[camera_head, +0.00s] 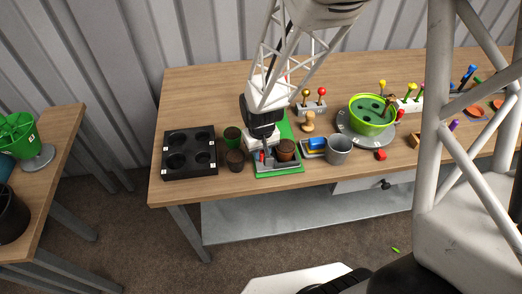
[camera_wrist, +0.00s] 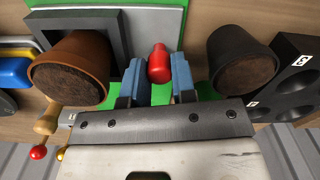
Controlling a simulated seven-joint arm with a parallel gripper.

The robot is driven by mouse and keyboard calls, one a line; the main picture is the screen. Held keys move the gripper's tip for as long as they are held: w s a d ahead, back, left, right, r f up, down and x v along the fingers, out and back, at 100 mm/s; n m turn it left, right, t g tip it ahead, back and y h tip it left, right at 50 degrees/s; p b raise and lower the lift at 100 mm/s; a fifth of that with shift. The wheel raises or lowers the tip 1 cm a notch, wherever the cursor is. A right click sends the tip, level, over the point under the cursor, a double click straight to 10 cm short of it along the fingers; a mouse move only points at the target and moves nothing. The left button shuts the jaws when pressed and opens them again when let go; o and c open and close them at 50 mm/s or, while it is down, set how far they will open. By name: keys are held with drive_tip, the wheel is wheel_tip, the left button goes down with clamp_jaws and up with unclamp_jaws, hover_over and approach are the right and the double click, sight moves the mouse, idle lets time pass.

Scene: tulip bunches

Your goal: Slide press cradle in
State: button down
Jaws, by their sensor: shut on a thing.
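The press stands on a green base (camera_head: 277,172) near the table's front edge. It also shows in the wrist view as a grey plate on green (camera_wrist: 152,15). A dark grey square frame (camera_wrist: 118,40), which looks like the cradle, lies on it. A brown pot (camera_wrist: 72,68) with soil sits at this frame; it also shows in the head view (camera_head: 286,150). My gripper (camera_wrist: 155,85) has its blue fingers on both sides of a red knob (camera_wrist: 159,64) and is shut on it. Whether the knob joins the frame is not clear. In the head view the gripper (camera_head: 262,146) hides part of the press.
A black tray (camera_head: 190,172) with several wells is farther left. A grey bucket (camera_head: 339,149) and a green bowl (camera_head: 372,115) are to the right. The back left tabletop is clear.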

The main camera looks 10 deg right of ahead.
drive_tip(key=w, duration=0.9)
drive_tip(key=c, duration=0.9)
unclamp_jaws()
drive_tip(key=shift+c, duration=0.2)
drive_tip(key=shift+r, duration=0.1)
wheel_tip(320, 180, up, 8)
